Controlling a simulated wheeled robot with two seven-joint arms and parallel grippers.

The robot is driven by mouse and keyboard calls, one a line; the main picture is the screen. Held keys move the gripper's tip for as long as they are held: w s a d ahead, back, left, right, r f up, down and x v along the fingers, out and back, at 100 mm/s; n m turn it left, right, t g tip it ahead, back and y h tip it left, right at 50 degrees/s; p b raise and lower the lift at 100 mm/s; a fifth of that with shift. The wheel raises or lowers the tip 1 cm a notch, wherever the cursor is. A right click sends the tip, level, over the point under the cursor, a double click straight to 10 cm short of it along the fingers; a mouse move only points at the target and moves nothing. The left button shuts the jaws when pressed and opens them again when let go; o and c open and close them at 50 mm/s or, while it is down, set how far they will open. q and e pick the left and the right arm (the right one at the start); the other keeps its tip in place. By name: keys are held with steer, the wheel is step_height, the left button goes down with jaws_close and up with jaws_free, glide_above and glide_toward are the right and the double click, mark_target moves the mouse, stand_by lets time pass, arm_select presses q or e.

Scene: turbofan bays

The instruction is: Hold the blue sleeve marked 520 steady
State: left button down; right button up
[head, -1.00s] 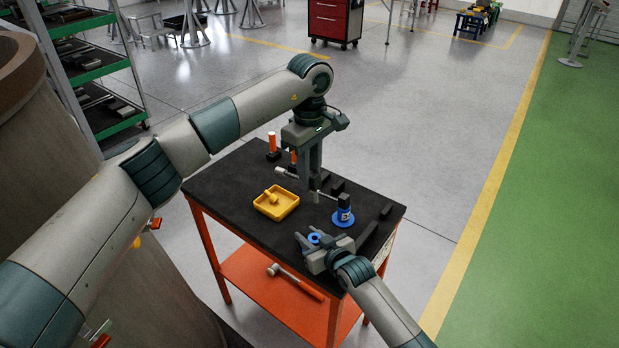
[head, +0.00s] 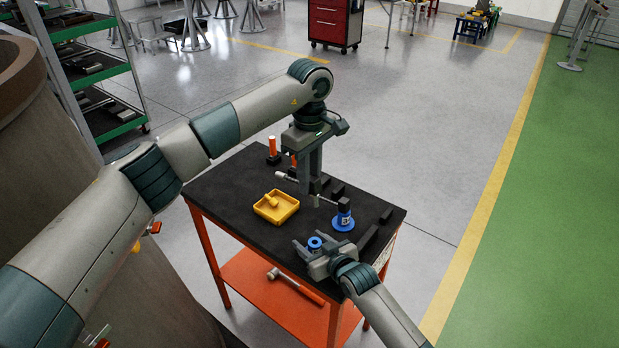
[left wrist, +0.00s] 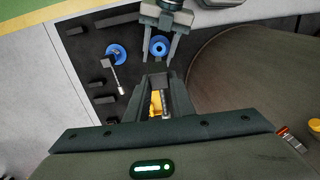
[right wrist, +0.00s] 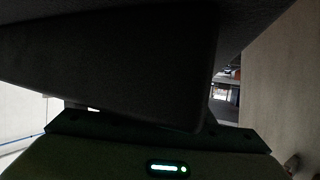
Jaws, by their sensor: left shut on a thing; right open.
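I cannot read a number on either. My right gripper (head: 314,241) is open, with its fingers on either side of the second sleeve. My left gripper (head: 313,194) is shut on a grey metal tool (left wrist: 166,102) above the table. The right wrist view is mostly blocked by a dark surface.
The black-topped table (head: 235,195) carries a yellow tray (head: 277,216) with a yellow piece inside. Orange-handled tools (head: 272,146) stand at the back, and several black blocks line the right side. A hammer (head: 293,284) lies on the orange lower shelf. Floor to the right is clear.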

steer(key=v, duration=1)
steer(key=shift+s+d+r, duration=0.1)
steer(key=shift+s+d, duration=0.15)
steer(key=shift+s, duration=0.1)
